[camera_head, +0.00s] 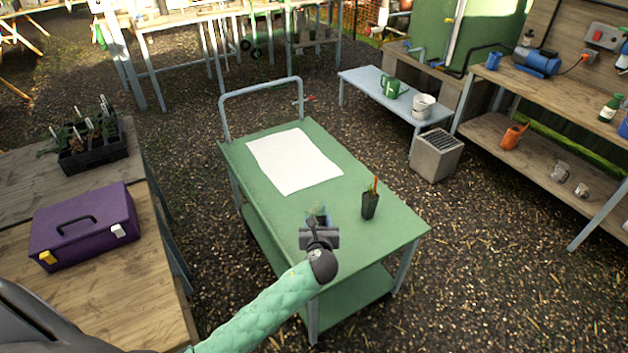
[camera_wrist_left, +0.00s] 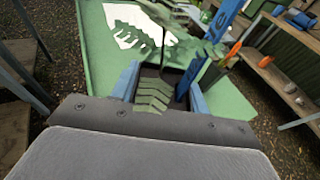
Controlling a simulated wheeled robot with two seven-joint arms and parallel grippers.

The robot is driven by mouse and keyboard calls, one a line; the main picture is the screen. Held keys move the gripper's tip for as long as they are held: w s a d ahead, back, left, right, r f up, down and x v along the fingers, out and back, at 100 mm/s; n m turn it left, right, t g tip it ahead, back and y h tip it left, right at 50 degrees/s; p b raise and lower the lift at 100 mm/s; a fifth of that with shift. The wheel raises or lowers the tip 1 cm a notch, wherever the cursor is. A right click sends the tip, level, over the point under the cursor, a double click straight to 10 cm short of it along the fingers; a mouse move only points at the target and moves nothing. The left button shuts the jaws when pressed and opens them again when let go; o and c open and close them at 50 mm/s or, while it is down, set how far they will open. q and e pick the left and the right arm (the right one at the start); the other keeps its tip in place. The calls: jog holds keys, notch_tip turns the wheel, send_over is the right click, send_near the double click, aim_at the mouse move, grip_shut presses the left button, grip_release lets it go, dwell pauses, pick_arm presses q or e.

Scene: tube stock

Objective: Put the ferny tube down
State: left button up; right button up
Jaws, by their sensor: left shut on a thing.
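My left gripper (camera_head: 319,226) is over the near end of the green trolley top (camera_head: 385,215). In the left wrist view its blue fingers (camera_wrist_left: 160,84) are shut on the ferny tube (camera_wrist_left: 153,94), a dark tube with green fronds. The tube's lower part is hidden, so I cannot tell whether it touches the trolley. In the head view only a little of its foliage shows, beyond the gripper. My right gripper is not in view.
A dark tube with an orange marker (camera_head: 370,205) stands upright right of my gripper. A white sheet (camera_head: 294,161) lies farther back on the trolley. A purple toolbox (camera_head: 82,226) and a black tube tray (camera_head: 93,155) are on the left bench. The trolley's right side has free room.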

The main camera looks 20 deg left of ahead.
pick_arm(q)
jog(key=w+d+n+g+y+p, duration=0.5)
jog(key=d+n+y+p, duration=0.1)
jog(key=p, duration=0.1)
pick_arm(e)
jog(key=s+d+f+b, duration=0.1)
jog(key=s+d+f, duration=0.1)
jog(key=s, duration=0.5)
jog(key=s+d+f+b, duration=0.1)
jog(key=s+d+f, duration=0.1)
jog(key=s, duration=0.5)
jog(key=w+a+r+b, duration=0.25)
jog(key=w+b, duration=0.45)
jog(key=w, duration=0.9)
pick_arm(q)
jog(key=w+a+f+b, duration=0.6)
jog(key=w+a+f, duration=0.1)
jog(key=f, duration=0.4)
jog(key=shift+w+a+f, duration=0.25)
jog(key=shift+w, duration=0.35)
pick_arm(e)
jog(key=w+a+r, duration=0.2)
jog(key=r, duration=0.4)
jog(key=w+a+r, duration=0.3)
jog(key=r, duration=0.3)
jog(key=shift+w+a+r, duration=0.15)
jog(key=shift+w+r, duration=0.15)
pick_arm(q)
jog(key=shift+f, duration=0.1)
